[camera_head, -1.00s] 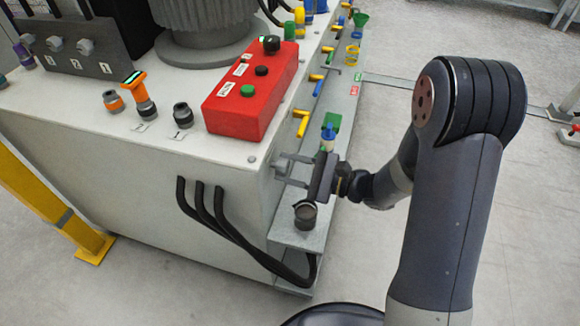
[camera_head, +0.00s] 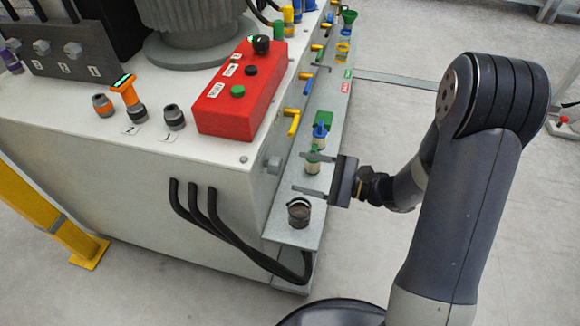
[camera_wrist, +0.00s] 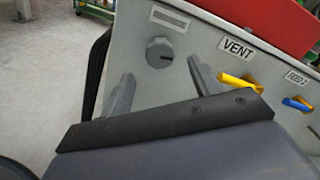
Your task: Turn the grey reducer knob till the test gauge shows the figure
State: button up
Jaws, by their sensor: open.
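The grey reducer knob (camera_head: 273,164) sits on the right side face of the white cabinet. In the wrist view the round knob (camera_wrist: 160,53) shows a dark mark towards its right. My gripper (camera_head: 301,172) is open and empty, its two fingers pointing at the cabinet side and apart from the knob. In the wrist view the fingertips (camera_wrist: 160,69) lie left and right below the knob, with nothing between them. An orange device with a lit green face (camera_head: 125,84), perhaps the test gauge, stands on the cabinet top; its figure is too small to read.
A yellow VENT lever (camera_wrist: 240,84) is just right of my right finger, with a blue lever (camera_wrist: 297,103) beyond. A red control box (camera_head: 235,107) stands on the cabinet top. A dark cup-like fitting (camera_head: 299,211) stands on the ledge below my gripper. Black hoses (camera_head: 212,215) run at the front.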

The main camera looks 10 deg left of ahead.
aim_at(280, 167)
jog(key=shift+s+d, duration=0.15)
jog(key=shift+d, duration=1.05)
jog(key=shift+s+d, duration=0.15)
jog(key=shift+d, duration=1)
jog(key=shift+a, duration=0.1)
jog(key=a, duration=0.7)
jog(key=w+a, duration=0.1)
jog(key=a, duration=0.2)
jog(key=shift+w+a+b, duration=0.1)
jog(key=shift+a+b, duration=0.2)
jog(key=shift+a, duration=0.1)
jog(key=shift+d+n, duration=0.1)
jog(key=shift+n, duration=0.3)
